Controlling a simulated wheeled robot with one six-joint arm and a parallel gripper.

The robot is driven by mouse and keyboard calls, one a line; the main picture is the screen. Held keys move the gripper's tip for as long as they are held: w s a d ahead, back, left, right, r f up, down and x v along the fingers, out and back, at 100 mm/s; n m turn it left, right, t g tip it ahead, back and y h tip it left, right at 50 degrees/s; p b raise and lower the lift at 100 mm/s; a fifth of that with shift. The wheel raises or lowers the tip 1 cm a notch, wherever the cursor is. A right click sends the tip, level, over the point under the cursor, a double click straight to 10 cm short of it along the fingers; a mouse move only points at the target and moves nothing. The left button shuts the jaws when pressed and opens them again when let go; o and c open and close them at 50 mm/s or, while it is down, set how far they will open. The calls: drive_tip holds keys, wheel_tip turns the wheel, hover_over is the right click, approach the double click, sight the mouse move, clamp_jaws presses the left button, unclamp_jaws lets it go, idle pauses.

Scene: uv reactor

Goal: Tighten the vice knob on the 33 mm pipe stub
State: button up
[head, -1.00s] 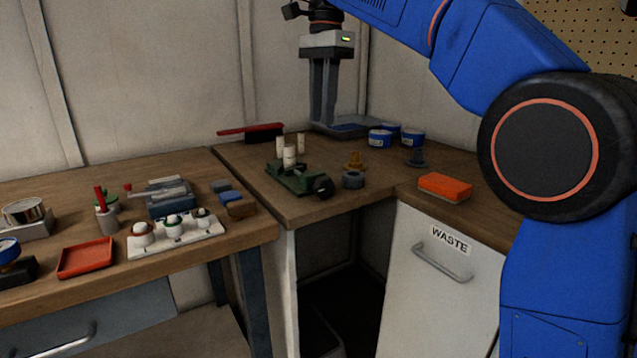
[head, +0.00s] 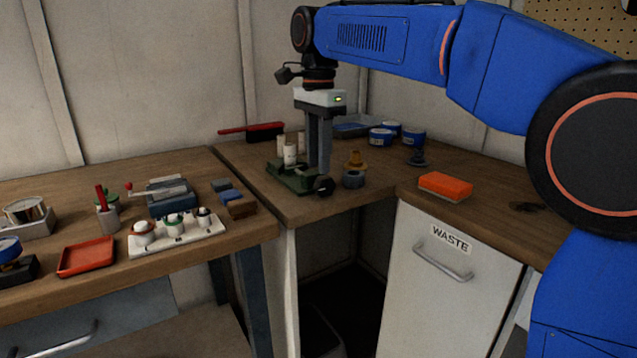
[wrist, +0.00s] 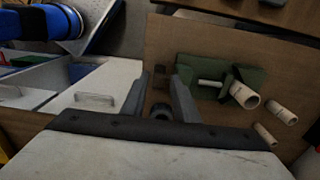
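The green vice (head: 290,180) stands on the corner bench, and it also shows in the wrist view (wrist: 215,75). A pale pipe stub (head: 290,155) stands upright at the vice; its hollow end shows in the wrist view (wrist: 243,97). The vice's black knob (head: 324,186) faces the front edge of the bench. My gripper (head: 320,170) points down just above and behind the knob. Its two fingers are apart in the wrist view (wrist: 161,75), with a small dark shape between their tips. I cannot tell whether they touch the knob.
More pale stubs (head: 281,145) stand behind the vice. An orange sponge-like block (head: 445,186) and blue tins (head: 381,137) lie further right. The front edge is near.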

sight(319, 179)
drive_tip(key=shift+f, duration=3.15)
drive_tip(key=shift+c, duration=0.3)
clamp_jaws()
